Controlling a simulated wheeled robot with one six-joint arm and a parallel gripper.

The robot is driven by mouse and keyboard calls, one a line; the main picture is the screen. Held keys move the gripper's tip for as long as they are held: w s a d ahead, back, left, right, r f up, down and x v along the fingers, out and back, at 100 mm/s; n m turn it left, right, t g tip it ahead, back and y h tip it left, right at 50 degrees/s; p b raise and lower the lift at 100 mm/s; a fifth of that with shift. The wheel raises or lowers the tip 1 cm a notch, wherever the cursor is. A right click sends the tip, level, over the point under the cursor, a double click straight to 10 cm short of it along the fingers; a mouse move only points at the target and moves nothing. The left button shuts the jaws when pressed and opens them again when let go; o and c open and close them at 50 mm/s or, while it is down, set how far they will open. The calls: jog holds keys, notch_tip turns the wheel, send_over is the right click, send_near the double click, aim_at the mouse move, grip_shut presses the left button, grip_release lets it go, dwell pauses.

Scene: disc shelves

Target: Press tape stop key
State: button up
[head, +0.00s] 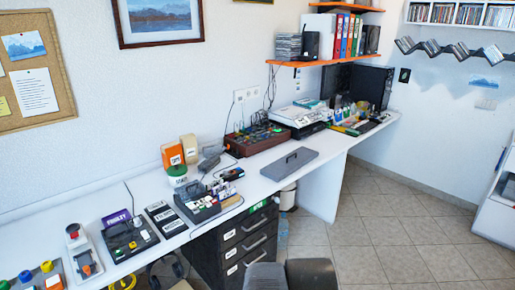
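A dark grey desktop device (197,204) with a row of light keys on its front sits on the white desk, left of centre; it looks like a tape recorder. Its key labels are too small to read, so I cannot tell which key is stop. Left of it, a black box (130,238) with several small keys and a purple label also stands on the desk. I cannot tell for sure which of the two is the tape device. My gripper does not show in this view.
The long white desk (240,180) runs along the wall. A flat grey case (289,163) lies on it, with a brown box with cables (257,140) behind. Drawers (243,246) stand below. Two dark rounded shapes (310,273) rise at the bottom edge. Tiled floor (410,240) is clear at right.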

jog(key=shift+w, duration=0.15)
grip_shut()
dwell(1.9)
